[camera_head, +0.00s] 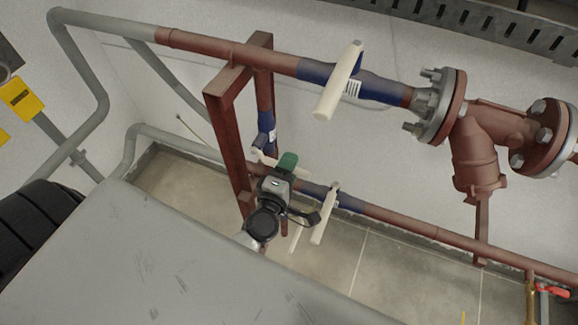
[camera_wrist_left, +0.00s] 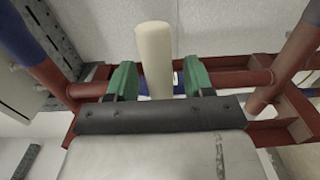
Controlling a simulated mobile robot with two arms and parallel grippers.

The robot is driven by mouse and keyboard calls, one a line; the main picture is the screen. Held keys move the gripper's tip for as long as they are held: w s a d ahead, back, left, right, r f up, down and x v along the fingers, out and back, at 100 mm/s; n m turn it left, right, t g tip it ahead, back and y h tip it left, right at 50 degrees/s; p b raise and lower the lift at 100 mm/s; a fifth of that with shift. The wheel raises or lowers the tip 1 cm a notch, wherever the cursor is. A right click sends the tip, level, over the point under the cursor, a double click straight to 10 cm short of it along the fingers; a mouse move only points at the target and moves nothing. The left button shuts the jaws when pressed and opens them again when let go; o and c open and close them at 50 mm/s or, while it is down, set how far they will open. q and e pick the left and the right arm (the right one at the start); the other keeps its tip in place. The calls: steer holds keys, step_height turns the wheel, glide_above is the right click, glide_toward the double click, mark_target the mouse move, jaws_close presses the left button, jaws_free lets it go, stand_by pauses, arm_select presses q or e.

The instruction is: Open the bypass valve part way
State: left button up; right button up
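My left gripper (camera_head: 287,163) is beside the short upright pipe that links the upper and lower pipes. In the left wrist view its two green fingers (camera_wrist_left: 158,82) are spread, with a cream valve handle (camera_wrist_left: 154,58) between them. A gap shows at the right finger; contact at the left finger is unclear. The bypass valve (camera_head: 266,122) appears to be the blue-bodied one on the upright pipe; part of its cream handle (camera_head: 263,158) shows near the gripper. The wrist hides its lower part. My right gripper is not in view.
Another cream handle (camera_head: 340,82) crosses the blue valve on the upper pipe, and one (camera_head: 325,214) sits on the lower pipe. A red steel frame (camera_head: 229,150) stands left of the gripper. A flanged strainer (camera_head: 474,155) is at right. Free floor (camera_head: 390,268) lies below the lower pipe.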

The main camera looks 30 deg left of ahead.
arm_select(q)
jaws_close()
steer(key=f+m, duration=0.2)
steer(key=a+f+m, duration=0.1)
steer(key=f+m, duration=0.1)
steer(key=m, duration=0.1)
steer(key=shift+f, duration=0.25)
steer(key=shift+o, duration=0.3)
jaws_free()
steer(key=shift+s, duration=0.15)
steer(key=s+b, duration=0.1)
steer(key=s, duration=0.9)
steer(key=shift+s+d, duration=0.35)
steer(key=shift+d, duration=0.05)
